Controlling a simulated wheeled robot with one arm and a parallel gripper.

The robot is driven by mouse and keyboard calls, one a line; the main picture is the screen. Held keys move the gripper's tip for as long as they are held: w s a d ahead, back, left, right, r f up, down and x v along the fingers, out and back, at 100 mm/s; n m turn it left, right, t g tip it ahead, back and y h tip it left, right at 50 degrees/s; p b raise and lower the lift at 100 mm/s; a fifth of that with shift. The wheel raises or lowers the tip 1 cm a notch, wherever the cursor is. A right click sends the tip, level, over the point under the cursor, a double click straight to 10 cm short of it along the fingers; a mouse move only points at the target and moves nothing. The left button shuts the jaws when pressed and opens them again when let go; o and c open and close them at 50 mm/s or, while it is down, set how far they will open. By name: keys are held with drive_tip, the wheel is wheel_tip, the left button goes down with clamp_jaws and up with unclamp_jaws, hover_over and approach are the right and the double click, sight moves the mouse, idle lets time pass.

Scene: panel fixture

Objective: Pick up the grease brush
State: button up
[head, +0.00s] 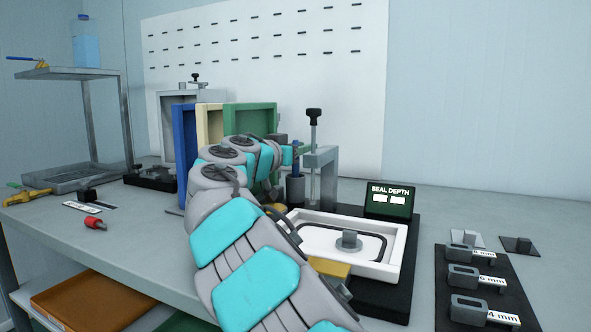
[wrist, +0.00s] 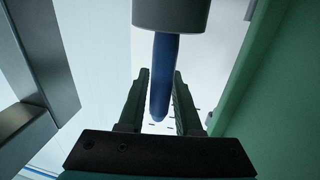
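The grease brush appears to be the thing with the blue handle (wrist: 164,75), which stands out of a grey round holder in the wrist view. In the head view its handle (head: 295,156) shows as a small blue piece above a dark cup (head: 296,188). Its bristles are hidden. My gripper (wrist: 161,84) is open, with one green finger on each side of the handle. I cannot tell whether either finger touches it. In the head view my gripper (head: 302,150) is at the handle, partly hidden by my arm.
Upright blue, cream and green panels (head: 250,118) stand close left of my gripper. A clamp post (head: 314,135) stands just right of it. A white tray fixture (head: 400,245) lies in front, beside a SEAL DEPTH display (head: 390,200). Gauge blocks (head: 478,280) lie at right.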

clamp_jaws()
idle(0.4)
